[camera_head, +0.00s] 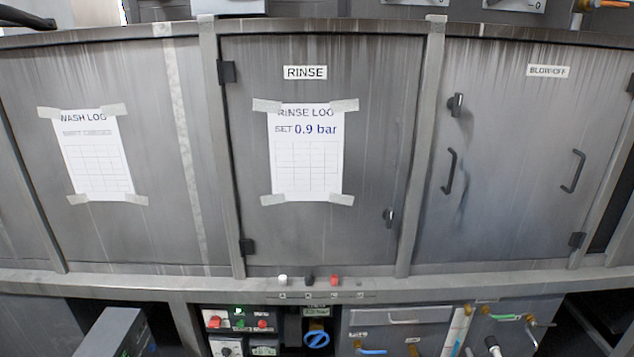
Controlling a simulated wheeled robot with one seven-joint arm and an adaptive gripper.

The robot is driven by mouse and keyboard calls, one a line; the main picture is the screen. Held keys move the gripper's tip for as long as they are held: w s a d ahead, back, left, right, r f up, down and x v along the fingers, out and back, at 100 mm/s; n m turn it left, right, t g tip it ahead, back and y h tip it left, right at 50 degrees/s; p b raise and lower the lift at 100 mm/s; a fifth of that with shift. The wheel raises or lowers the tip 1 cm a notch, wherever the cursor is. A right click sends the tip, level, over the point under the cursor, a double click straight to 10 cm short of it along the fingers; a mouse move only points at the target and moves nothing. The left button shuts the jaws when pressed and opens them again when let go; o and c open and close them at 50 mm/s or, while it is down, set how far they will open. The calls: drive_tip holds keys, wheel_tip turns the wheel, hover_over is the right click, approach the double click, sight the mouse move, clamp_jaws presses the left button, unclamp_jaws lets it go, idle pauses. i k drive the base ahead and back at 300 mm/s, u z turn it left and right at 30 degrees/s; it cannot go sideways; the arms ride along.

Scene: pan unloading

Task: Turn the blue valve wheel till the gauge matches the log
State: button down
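The blue valve wheel (317,340) is small and sits in a dark recess at the bottom middle of the head view. A small greenish label or display (316,311) is just above it; its text is too small to read surely, and I cannot tell whether it is the gauge. The rinse log (303,160) is a white sheet taped to the middle door, reading "SET 0.9 bar". My gripper is not in view.
The wash log (95,155) hangs on the left door. The blowoff door (515,160) has black handles. A ledge below the doors carries white, black and red buttons (335,280). Left of the wheel is a switch panel (238,320); right are pipes and coloured levers (372,352).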

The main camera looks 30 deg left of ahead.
sight(319, 334)
drive_tip(key=u, duration=1.65)
drive_tip(key=k, duration=0.45)
